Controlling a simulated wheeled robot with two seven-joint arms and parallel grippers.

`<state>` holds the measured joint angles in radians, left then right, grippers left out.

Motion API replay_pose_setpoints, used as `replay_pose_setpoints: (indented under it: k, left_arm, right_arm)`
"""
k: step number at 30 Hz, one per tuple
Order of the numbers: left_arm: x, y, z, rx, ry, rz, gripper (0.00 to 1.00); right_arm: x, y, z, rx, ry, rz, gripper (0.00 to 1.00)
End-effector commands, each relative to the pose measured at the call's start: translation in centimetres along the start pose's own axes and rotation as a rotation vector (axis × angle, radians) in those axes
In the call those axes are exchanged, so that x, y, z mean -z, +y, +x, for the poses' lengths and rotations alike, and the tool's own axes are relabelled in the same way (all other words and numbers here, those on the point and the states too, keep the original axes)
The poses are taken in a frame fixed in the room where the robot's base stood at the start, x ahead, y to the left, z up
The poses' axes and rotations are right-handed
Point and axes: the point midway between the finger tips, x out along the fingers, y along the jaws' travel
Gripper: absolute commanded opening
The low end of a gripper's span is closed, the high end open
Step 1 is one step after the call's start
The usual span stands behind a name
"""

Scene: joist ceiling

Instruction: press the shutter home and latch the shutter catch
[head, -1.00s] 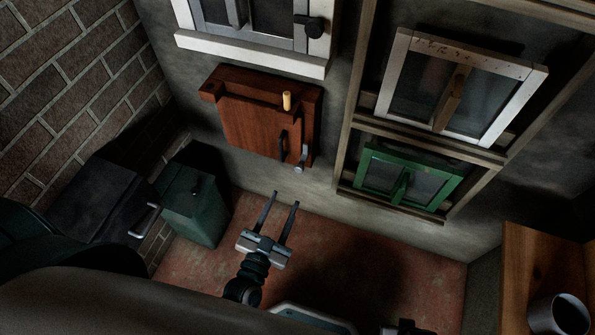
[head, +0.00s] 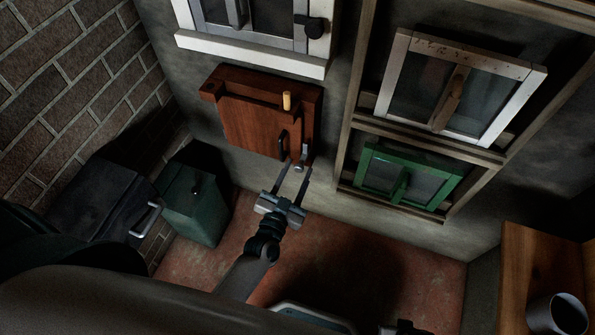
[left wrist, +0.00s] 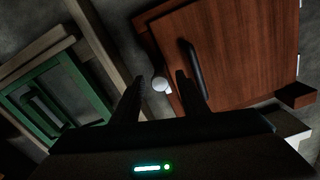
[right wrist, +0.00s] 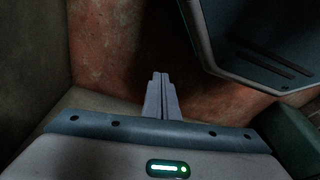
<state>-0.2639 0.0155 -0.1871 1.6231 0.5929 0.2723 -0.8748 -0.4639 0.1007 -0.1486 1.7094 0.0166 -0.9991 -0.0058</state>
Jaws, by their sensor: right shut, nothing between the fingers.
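The red-brown wooden shutter (head: 250,122) sits in its frame on the wall, with a dark pull handle (head: 282,144). I cannot tell whether it is fully flush. The metal shutter catch (head: 301,167), with a pale round knob, is at its lower right corner; the knob also shows in the left wrist view (left wrist: 160,84). My left gripper (head: 297,168) is open and empty, its fingers pointing up at the catch. In the left wrist view the knob appears between the fingertips, apparently beyond them. My right gripper (right wrist: 160,76) is shut and empty, away from the shutter over the reddish floor.
A light wooden peg (head: 287,100) sticks out of the shutter's upper part. A white-framed window (head: 250,52) is above. A green-framed window (head: 405,178) and a whitish sash (head: 455,85) are to the right. A green bin (head: 192,205) stands lower left. A mug (head: 558,314) is at lower right.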

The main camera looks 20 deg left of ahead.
Motion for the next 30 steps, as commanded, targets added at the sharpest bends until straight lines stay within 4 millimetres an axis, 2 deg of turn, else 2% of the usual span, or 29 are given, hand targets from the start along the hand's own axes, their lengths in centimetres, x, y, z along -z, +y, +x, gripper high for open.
replay_pose_setpoints:
  k: [2, 7, 8, 20, 30]
  left_arm:
    - [0.0, 0.0, 0.0, 0.0, 0.0, 0.0, 0.4]
    - [0.0, 0.0, 0.0, 0.0, 0.0, 0.0, 0.02]
    - [0.0, 0.0, 0.0, 0.0, 0.0, 0.0, 0.0]
    - [0.0, 0.0, 0.0, 0.0, 0.0, -0.04, 0.0]
    - [0.1, 0.0, 0.0, -0.001, 0.001, -0.228, 0.0]
  right_arm:
    - [-0.1, 0.0, 0.0, 0.0, -0.002, 0.0, 0.0]
    - [-0.2, -0.1, 0.0, 0.001, -0.004, 0.0, 0.0]
    - [-0.2, -0.1, 0.0, 0.001, -0.003, 0.0, 0.0]
    - [0.0, -0.1, -0.1, 0.001, 0.005, 0.001, 0.0]
    - [-1.1, 0.0, 1.1, 0.001, -0.006, 0.002, 0.0]
